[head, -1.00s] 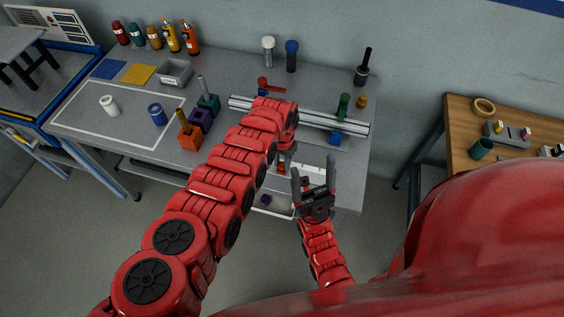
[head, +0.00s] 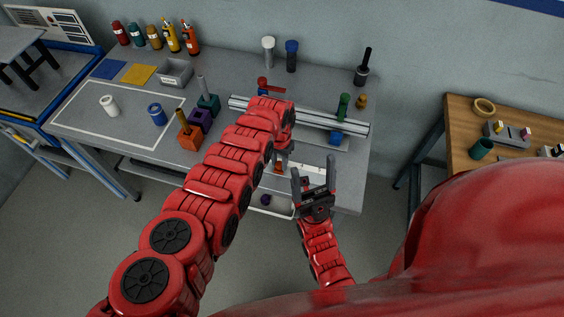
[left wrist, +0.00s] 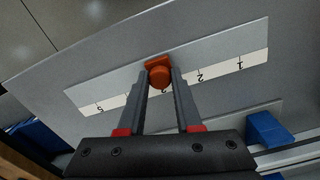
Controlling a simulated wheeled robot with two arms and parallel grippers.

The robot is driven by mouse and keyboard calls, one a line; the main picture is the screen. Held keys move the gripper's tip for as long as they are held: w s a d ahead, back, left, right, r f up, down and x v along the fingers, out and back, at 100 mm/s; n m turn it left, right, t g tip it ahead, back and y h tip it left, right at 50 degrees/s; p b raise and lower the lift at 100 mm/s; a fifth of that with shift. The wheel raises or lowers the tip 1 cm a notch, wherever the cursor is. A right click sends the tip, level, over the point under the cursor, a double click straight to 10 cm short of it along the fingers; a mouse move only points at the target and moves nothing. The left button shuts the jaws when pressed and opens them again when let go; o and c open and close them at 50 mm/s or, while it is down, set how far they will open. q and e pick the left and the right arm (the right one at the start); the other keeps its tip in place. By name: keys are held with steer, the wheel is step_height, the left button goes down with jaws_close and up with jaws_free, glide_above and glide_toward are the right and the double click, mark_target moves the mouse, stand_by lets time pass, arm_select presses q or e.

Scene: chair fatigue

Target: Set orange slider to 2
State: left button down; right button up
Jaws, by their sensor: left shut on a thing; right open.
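The orange slider (left wrist: 159,75) sits on a grey plate with a white number scale (left wrist: 226,72) in the left wrist view. The slider is beside the mark 3, with 2 and 1 to its right and 5 at the far left. My left gripper (left wrist: 160,79) is shut on the slider's round knob, one finger on each side. In the head view the slider (head: 278,169) shows small under my left gripper (head: 282,160), near the table's front edge. My right gripper (head: 313,168) is open and empty, to the right of the left one.
A silver rail (head: 350,127) runs behind the slider plate, with a blue block (head: 336,138) near it. Coloured blocks (head: 190,138) stand to the left on the grey table (head: 235,75). A wooden table (head: 455,135) is at the right.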

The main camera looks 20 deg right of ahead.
arm_select(q)
steer(key=w+a, duration=0.2)
steer(key=a, duration=0.1)
steer(key=w+a, duration=0.1)
steer(key=shift+a+b, duration=0.25)
steer(key=shift+b, duration=0.05)
steer(key=shift+d, duration=0.1)
steer(key=shift+s, duration=0.1)
steer(key=c, duration=0.6)
jaws_free()
steer(key=shift+r, duration=0.1)
